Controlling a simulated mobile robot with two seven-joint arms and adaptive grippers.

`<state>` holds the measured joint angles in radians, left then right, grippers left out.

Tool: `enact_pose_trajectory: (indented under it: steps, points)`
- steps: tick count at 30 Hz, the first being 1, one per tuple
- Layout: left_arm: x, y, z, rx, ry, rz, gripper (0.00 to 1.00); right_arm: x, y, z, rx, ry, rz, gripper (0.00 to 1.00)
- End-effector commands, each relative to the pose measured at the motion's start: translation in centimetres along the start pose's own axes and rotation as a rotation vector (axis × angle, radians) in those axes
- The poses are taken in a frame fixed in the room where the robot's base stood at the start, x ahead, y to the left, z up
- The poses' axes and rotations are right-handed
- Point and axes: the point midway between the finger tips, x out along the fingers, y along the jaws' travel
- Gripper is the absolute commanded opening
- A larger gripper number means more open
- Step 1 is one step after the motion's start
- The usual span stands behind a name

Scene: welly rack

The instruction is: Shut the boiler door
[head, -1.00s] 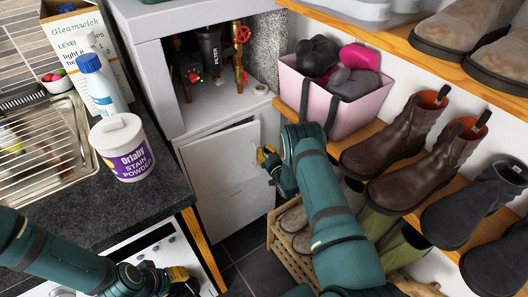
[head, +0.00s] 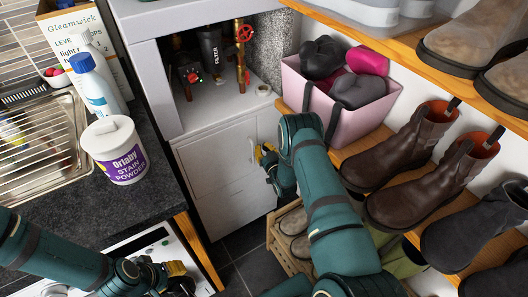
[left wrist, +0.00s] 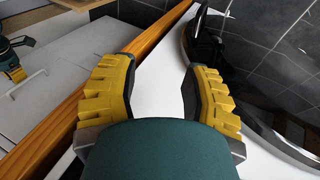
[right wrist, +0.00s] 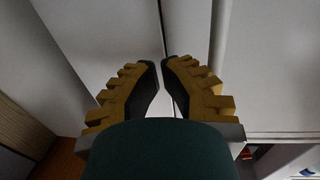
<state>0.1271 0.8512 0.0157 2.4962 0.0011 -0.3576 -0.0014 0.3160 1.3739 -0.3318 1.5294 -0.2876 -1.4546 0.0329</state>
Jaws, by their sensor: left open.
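The white boiler door (head: 215,160) is the lower front of the grey-white cabinet on the floor. It looks flush or nearly flush with the cabinet front, with a pale upright handle (head: 252,150) near its right edge. My right gripper (head: 267,158) is at that edge, its fingertips almost together with nothing seen between them. In the right wrist view the fingertips are over a dark upright seam beside the door (right wrist: 270,70); contact is unclear. My left gripper (left wrist: 160,68) is open and empty, low by the worktop end; it also shows in the head view (head: 178,278).
Above the door is an open compartment with pipes and a red valve (head: 244,33). A pink tub (head: 345,118) and boots (head: 400,150) on wooden shelves crowd the right. The dark worktop (head: 60,225) with a stain powder tub (head: 115,160) is left.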

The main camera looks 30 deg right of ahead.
Motion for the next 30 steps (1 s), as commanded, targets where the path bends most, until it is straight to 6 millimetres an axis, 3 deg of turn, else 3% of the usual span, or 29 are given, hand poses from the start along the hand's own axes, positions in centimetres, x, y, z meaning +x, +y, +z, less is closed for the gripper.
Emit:
enact_pose_trajectory:
  steps: [11, 24, 30]
  points:
    - [0.0, 0.0, 0.0, 0.000, 0.000, 0.000, 0.47, -1.1, 0.1, 0.0, 0.000, -0.002, 0.001, 0.00]
    - [0.0, 0.0, 0.0, 0.000, 0.000, 0.000, 0.47, -9.4, 0.0, 0.0, 0.000, -0.003, 0.001, 0.00]
    - [0.0, 0.0, 0.0, 0.000, 0.000, 0.000, 0.47, -11.6, 0.0, 0.0, 0.000, -0.001, 0.000, 0.00]
